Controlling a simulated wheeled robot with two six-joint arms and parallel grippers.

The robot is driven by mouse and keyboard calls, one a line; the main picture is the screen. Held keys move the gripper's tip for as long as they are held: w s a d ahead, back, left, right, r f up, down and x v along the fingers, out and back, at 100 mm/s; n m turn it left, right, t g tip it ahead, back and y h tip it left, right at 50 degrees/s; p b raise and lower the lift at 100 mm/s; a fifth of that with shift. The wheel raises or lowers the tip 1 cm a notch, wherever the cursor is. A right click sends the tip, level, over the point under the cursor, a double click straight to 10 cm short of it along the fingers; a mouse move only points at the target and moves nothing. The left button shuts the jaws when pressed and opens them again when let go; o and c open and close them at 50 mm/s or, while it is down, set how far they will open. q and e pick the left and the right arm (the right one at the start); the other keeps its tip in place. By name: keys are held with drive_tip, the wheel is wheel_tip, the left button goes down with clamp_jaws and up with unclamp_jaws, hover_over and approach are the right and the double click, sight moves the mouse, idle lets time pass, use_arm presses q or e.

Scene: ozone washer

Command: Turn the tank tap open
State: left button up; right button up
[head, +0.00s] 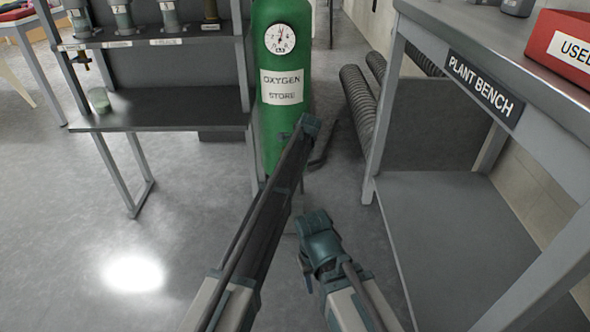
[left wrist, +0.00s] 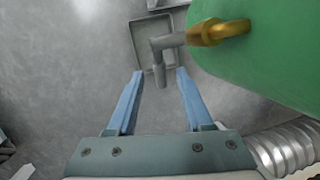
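The green oxygen tank (head: 268,130) stands upright in the middle of the head view, with a round gauge and an "OXYGEN STORE" label. Its green side (left wrist: 275,45) fills the upper right of the left wrist view. There the tap has a brass fitting (left wrist: 215,32) on the tank and a grey bent part (left wrist: 167,42) reaching left and bending down. My left gripper (left wrist: 160,74) is open, its two blue fingers on either side of the bent part's end; I see no clear contact. In the head view the tap and left gripper are hidden.
A grey plant bench (head: 445,30) stands right, with a red box (head: 562,50) on top and ribbed hoses (head: 362,108) behind. A dark shelf unit (head: 170,117) with several bottles stands left. A shallow tray (left wrist: 143,27) lies below the tap. Floor at left front is clear.

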use_arm(q)
drive_tip(key=shift+r, duration=0.1)
drive_tip(key=p+v, duration=1.3)
drive_tip(key=shift+d+r, duration=0.15)
drive_tip(key=shift+r, duration=0.15)
drive_tip(key=shift+s, duration=0.15)
